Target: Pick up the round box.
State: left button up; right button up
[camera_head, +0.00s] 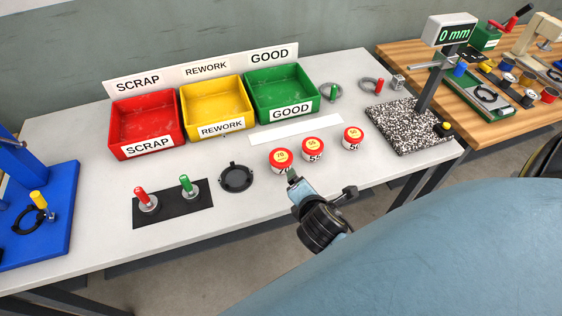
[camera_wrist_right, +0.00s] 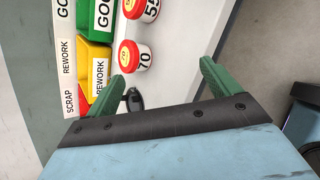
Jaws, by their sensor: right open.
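Three round boxes with red lids, yellow centres and white sides stand upright on the grey table: a left one (camera_head: 281,160), a middle one (camera_head: 312,150) and a right one (camera_head: 352,138). My right gripper (camera_head: 291,175) is just in front of the left box, over the table's front edge. In the right wrist view its two green fingers are spread and empty (camera_wrist_right: 161,75). My left gripper is not in view.
Red (camera_head: 146,151), yellow (camera_head: 216,108) and green (camera_head: 283,92) bins stand behind. A black ring-shaped fixture (camera_head: 236,178) and a black plate (camera_head: 172,204) with red and green handled gauges are to the left. A speckled gauge stand (camera_head: 405,126) is right.

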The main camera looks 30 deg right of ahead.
aim_at(281, 157)
jog(key=w+n, duration=0.1)
jog(key=n, duration=0.2)
jog(key=w+n+t, duration=0.1)
jog(key=n, duration=0.1)
jog(key=w+a+n+t, duration=0.1)
jog(key=n, duration=0.2)
jog(key=shift+w+a+r+n, duration=0.1)
jog(key=shift+w+r+n, duration=0.2)
jog(key=shift+w, duration=0.05)
jog(key=n, duration=0.1)
jog(key=w+n+t, duration=0.1)
jog(key=shift+a+n, duration=0.3)
jog(key=shift+n, duration=0.1)
jog(key=shift+w, duration=0.35)
jog(key=b+x, duration=0.1)
jog(key=x, duration=0.6)
jog(key=shift+w+d, duration=0.1)
jog(key=shift+w, duration=0.05)
jog(key=x, duration=0.5)
jog(key=shift+w+d+f+b, duration=0.1)
jog(key=shift+w+b, duration=0.05)
jog(key=shift+b, duration=0.25)
jog(key=c, duration=1.1)
